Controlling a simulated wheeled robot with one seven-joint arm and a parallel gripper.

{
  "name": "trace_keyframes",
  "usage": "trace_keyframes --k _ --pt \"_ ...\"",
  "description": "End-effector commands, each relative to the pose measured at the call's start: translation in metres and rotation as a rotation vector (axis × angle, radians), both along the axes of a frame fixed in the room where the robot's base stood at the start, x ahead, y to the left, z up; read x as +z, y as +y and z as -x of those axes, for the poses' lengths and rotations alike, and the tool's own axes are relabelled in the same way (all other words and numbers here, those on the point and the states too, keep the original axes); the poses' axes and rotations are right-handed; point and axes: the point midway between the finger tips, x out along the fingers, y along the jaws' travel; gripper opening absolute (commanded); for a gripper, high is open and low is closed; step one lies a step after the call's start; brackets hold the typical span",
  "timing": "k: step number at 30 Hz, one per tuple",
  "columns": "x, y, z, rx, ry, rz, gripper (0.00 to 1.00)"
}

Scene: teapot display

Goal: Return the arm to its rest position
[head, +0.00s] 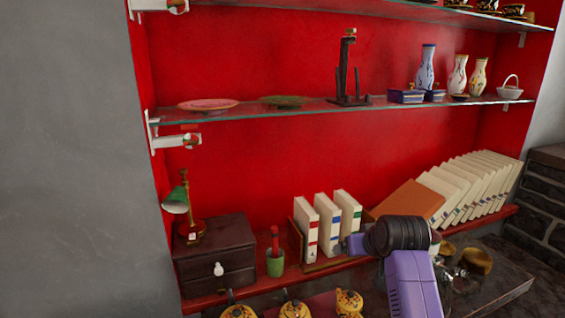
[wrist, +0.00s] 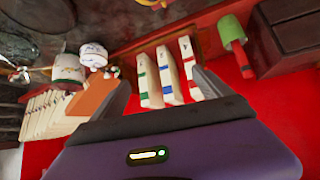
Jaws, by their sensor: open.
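My arm rises at the lower right of the head view, in front of the lower shelf; the gripper's fingers are not clear there. In the wrist view my gripper (wrist: 163,88) is open, its two dark fingers spread wide with nothing held between them. Three white books (wrist: 166,76) with green, blue and red labels show beyond and between the fingers, apart from them. The same books (head: 326,226) stand upright on the lower red shelf in the head view.
A brown drawer box (head: 215,252) with a green lamp (head: 178,198) and a green cup (head: 275,263) stand left of the books. An orange-brown book (head: 409,201) and a leaning row of books (head: 462,183) are behind my arm. Yellow teapots (head: 294,309) sit below. A glass shelf (head: 300,106) with dishes and vases hangs above.

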Motion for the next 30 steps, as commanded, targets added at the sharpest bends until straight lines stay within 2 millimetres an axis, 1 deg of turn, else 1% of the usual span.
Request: trace_keyframes --k 2,5,8,11,14,20,21,23,24,26,27,29,30 --pt "0.002 -0.002 -0.001 -0.013 -0.094 0.001 0.88" --pt "0.001 -0.004 0.004 -0.027 -0.208 0.002 0.88" --pt "-0.004 -0.006 0.016 -0.039 -0.308 0.002 0.88" --pt "-0.014 -0.007 0.038 -0.046 -0.399 0.002 0.88" --pt "-0.025 -0.008 0.067 -0.052 -0.484 0.002 0.88" --pt "-0.043 -0.006 0.138 -0.057 -0.620 -0.002 0.88" --pt "-0.045 -0.006 0.153 -0.058 -0.643 -0.003 0.88" --pt "-0.049 -0.005 0.176 -0.057 -0.671 -0.005 0.88" --pt "-0.051 -0.005 0.192 -0.057 -0.689 -0.006 0.88" --pt "-0.052 -0.004 0.217 -0.056 -0.715 -0.009 0.88" --pt "-0.053 -0.003 0.233 -0.056 -0.730 -0.011 0.88" --pt "-0.054 -0.002 0.258 -0.055 -0.751 -0.014 0.88" --pt "-0.054 -0.001 0.274 -0.054 -0.763 -0.016 0.88"
